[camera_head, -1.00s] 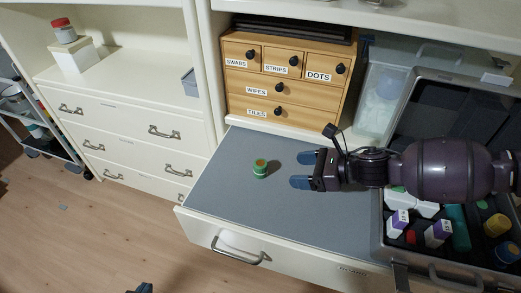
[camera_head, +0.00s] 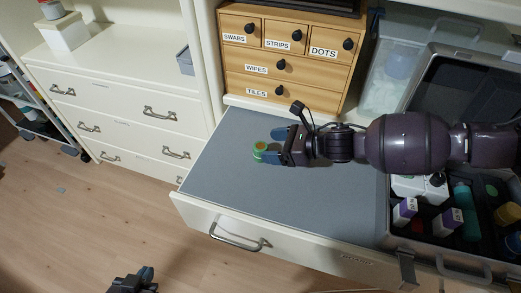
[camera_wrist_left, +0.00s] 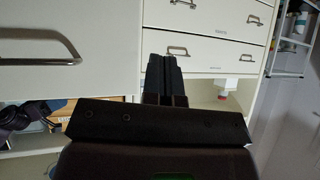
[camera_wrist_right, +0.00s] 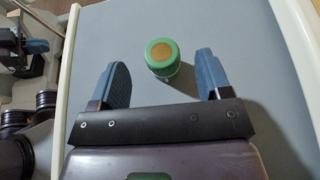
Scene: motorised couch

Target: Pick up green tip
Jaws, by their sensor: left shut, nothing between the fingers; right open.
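The green tip is a small green cylinder with an orange-brown top (camera_head: 260,148), standing upright on the grey pull-out surface. It also shows in the right wrist view (camera_wrist_right: 162,58), just beyond and between the fingertips. My right gripper (camera_head: 277,146) reaches in from the right and is open, with nothing held; its blue fingers show in the right wrist view (camera_wrist_right: 166,82) on either side of the near end of the tip. My left gripper (camera_head: 146,277) is low at the bottom of the head view, shut and empty. The left wrist view shows its closed fingers (camera_wrist_left: 165,75) before white drawers.
A wooden drawer box (camera_head: 282,65) stands behind the surface. An open grey case (camera_head: 392,215) with bottles and cartons lies at the right. The drawer handle (camera_head: 236,237) sticks out in front. The grey surface (camera_head: 300,205) is otherwise clear.

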